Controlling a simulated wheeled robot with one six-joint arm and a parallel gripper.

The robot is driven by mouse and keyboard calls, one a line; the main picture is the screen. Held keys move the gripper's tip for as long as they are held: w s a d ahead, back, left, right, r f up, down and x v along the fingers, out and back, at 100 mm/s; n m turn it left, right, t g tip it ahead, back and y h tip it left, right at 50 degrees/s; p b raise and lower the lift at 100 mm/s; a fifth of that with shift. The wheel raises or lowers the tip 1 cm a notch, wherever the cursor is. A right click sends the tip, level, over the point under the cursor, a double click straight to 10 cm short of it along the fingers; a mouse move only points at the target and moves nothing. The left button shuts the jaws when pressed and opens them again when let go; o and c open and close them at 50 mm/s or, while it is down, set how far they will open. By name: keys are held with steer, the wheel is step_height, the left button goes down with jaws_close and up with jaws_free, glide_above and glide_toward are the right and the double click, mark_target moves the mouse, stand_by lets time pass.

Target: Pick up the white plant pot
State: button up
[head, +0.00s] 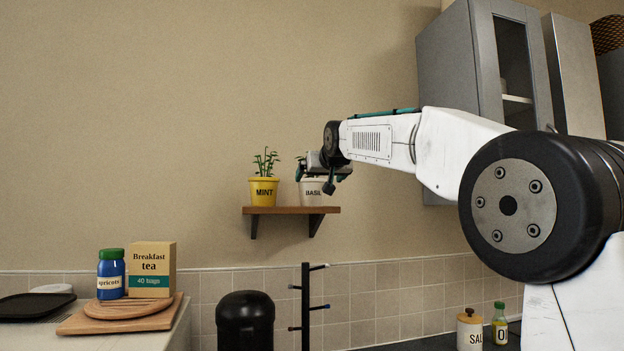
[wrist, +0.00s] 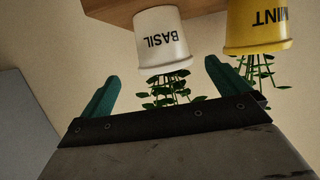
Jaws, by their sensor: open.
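The white plant pot (head: 312,193) is labelled BASIL and stands on a small wooden wall shelf (head: 290,210). In the head view my gripper (head: 318,176) is in front of it and hides its upper part and most of its plant. In the wrist view, which is upside down, the white pot (wrist: 162,40) shows with its green leaves hanging toward the space between my fingers. My gripper (wrist: 157,92) is open and empty, its two green fingers apart. The pot's body lies beyond the fingertips; I cannot tell whether the leaves are between them.
A yellow MINT pot (head: 263,191) stands close by on the shelf's left; it also shows in the wrist view (wrist: 257,28). Grey wall cupboards (head: 460,60) hang at the right. A counter below holds a tea box (head: 152,263) and a blue jar (head: 111,275).

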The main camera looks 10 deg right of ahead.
mark_target(312, 184)
steer(key=x, duration=0.3)
steer(key=shift+a+r, duration=0.1)
steer(key=shift+r, duration=0.15)
steer(key=shift+a+x, duration=0.2)
steer(key=shift+x, duration=2.4)
steer(key=shift+r, duration=0.1)
steer(key=c, duration=1.1)
